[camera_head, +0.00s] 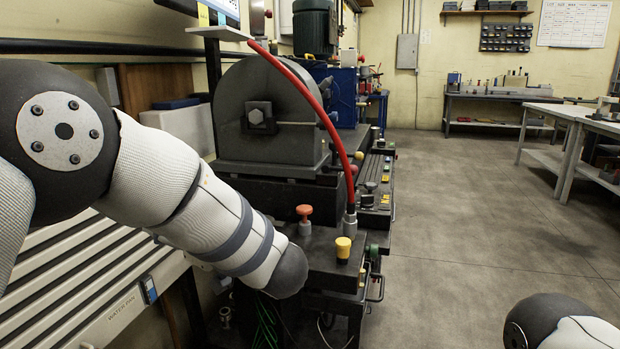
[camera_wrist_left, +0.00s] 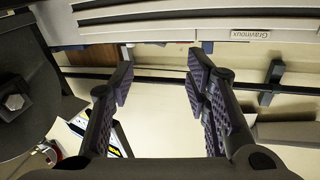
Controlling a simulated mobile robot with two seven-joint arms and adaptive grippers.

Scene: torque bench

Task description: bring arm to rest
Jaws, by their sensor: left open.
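My left arm (camera_head: 200,200) comes in from the left in the head view and reaches across in front of the bench machine. Its gripper is hidden there behind the arm's end. In the left wrist view my left gripper (camera_wrist_left: 160,85) is open, with its two padded fingers wide apart and nothing between them. Part of my right arm (camera_head: 560,325) shows at the lower right of the head view; its gripper is out of view.
The torque bench (camera_head: 270,120) has a hex shaft, a red hose (camera_head: 325,115), a red knob (camera_head: 304,212) and a yellow knob (camera_head: 343,248) close to my left arm. A slatted panel (camera_head: 85,285) lies at the lower left. The floor (camera_head: 460,220) to the right is clear.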

